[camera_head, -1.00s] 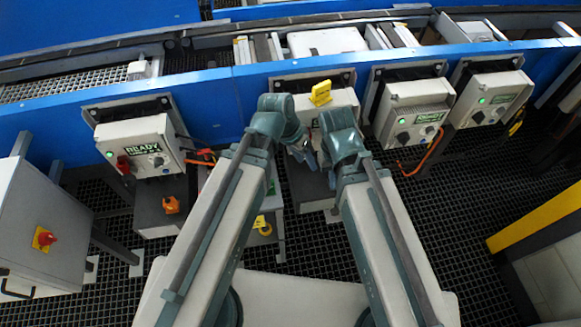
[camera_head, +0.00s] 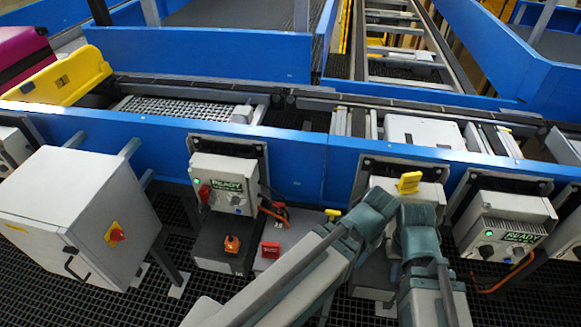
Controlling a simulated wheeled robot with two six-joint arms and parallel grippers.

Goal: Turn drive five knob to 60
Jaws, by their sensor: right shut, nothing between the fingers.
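Several pale drive boxes hang on the blue conveyor side, each with a green-lit READY label and dark knobs. The left drive box (camera_head: 222,183) has a red switch and a knob (camera_head: 237,201). The middle drive box (camera_head: 430,190) has a yellow tag (camera_head: 409,182) on top; my wrists hide most of its front. The right drive box (camera_head: 505,222) shows its knobs. Drive numbers and dial marks are too small to read. My right gripper (camera_head: 398,242) is shut and empty, largely hidden by its own wrist before the middle box. My left wrist is beside it; its fingers are hidden.
A grey cabinet (camera_head: 85,205) with a red-and-yellow switch (camera_head: 115,235) stands at the left. Dark grating covers the floor.

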